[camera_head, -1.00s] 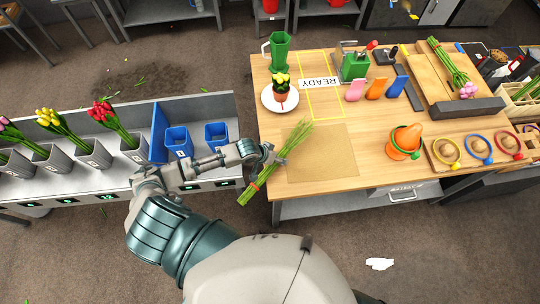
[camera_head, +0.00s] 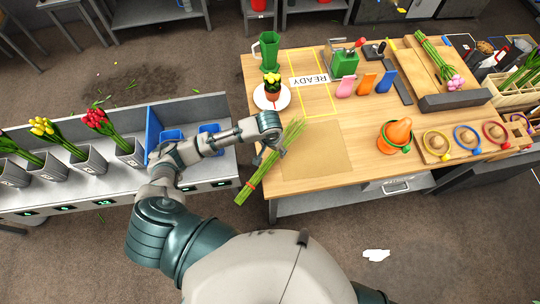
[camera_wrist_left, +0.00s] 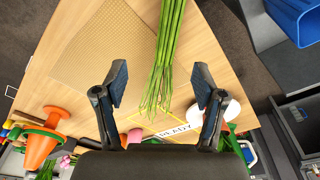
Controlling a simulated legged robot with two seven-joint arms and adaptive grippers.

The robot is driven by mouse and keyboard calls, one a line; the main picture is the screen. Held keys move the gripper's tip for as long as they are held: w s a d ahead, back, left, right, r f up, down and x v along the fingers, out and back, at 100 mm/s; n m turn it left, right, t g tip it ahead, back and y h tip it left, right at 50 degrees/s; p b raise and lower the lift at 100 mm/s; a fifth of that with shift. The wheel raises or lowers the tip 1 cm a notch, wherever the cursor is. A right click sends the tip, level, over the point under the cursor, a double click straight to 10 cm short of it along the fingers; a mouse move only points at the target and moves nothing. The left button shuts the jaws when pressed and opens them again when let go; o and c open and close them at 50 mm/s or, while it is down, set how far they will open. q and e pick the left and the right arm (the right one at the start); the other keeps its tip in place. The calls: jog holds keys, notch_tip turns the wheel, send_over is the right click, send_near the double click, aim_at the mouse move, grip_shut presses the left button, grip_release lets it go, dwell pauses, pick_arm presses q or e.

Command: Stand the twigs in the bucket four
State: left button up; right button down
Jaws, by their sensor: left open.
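The twigs (camera_head: 266,168) are a bundle of thin green stems with a red band. They lie slantwise across the left edge of the wooden table, lower end jutting past it. My left gripper (camera_head: 270,154) is over the bundle's upper part, open. In the left wrist view, the twigs (camera_wrist_left: 169,50) run between and beyond the open fingers (camera_wrist_left: 160,84), not gripped. Two blue buckets, a left one (camera_head: 172,135) and a right one (camera_head: 210,128), stand on the grey shelf, partly behind my left arm. I cannot read which is number four. My right gripper is out of view.
Grey buckets with tulips (camera_head: 90,160) stand left on the shelf, beside a blue divider (camera_head: 153,127). The brown mat (camera_head: 315,155) is clear.

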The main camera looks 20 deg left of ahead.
pick_arm(q)
notch_tip(320, 180, up, 4)
jog(key=w+d+g+y, duration=0.1)
jog(key=d+y, duration=0.1)
send_near(274, 157)
jog(key=shift+m, duration=0.4)
jog(key=f, duration=0.1)
jog(key=a+f, duration=0.1)
jog(key=f, duration=0.1)
jog(key=a+f, duration=0.1)
jog(key=f, duration=0.1)
jog(key=shift+f, duration=0.2)
jog(key=shift+y, duration=0.3)
jog(key=f, duration=0.4)
jog(key=shift+w+d+f, duration=0.1)
jog(key=shift+w+f, duration=0.2)
jog(key=shift+f, duration=0.5)
jog(key=shift+a, duration=0.25)
jog(key=shift+a, duration=0.1)
jog(key=c, duration=1.2)
grip_shut()
